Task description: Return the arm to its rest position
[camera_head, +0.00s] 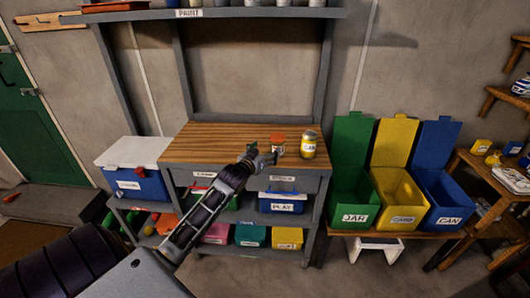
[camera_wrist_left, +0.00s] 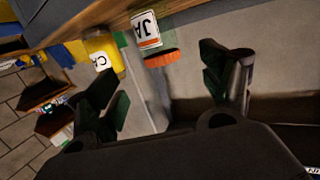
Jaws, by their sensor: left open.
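My left arm reaches in from the lower left in the head view. Its gripper (camera_head: 263,156) is at the front part of the wooden workbench top (camera_head: 215,142). In the left wrist view the two dark fingers of the gripper (camera_wrist_left: 158,66) stand wide apart. A clear jar with an orange lid (camera_head: 278,137) stands on the bench just beyond the gripper, partly hidden by it. In the left wrist view the jar (camera_wrist_left: 160,60) appears between the fingers, with no visible contact. My right gripper is not in view.
Open green (camera_head: 353,190), yellow (camera_head: 397,190) and blue (camera_head: 440,190) bins stand to the right. A shelf (camera_head: 225,13) hangs above. A blue cooler (camera_head: 137,183) sits left of the bench.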

